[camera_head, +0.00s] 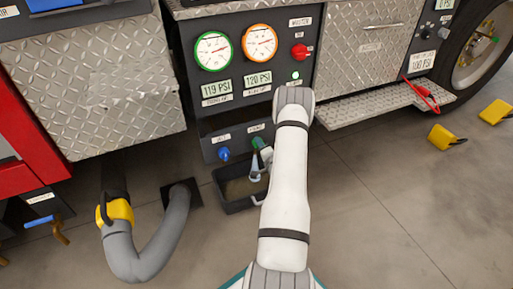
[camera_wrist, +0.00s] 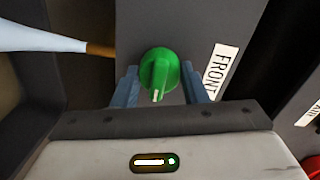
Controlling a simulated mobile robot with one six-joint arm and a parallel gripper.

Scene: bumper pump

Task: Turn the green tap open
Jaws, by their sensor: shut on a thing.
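The green tap (camera_head: 257,142) sits low on the dark pump panel, right of a blue tap. In the wrist view the green tap (camera_wrist: 159,70) is a round knob with a raised grip bar and a pale pointer mark. My gripper (camera_wrist: 160,84) has one blue-grey finger on each side of the knob and is shut on it. In the head view my gripper (camera_head: 266,155) is partly hidden by my arm. A pale stream (camera_wrist: 45,40), looking like water, comes from a brass outlet (camera_wrist: 100,49) beside the tap. The label by the tap reads "FRONT".
A black tray (camera_head: 232,193) stands on the floor below the taps. The blue tap (camera_head: 224,154) is close on the left. Two gauges (camera_head: 213,51) and a red knob (camera_head: 299,51) are above. A grey hose (camera_head: 140,255) curves at left; a step (camera_head: 375,103) juts out right.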

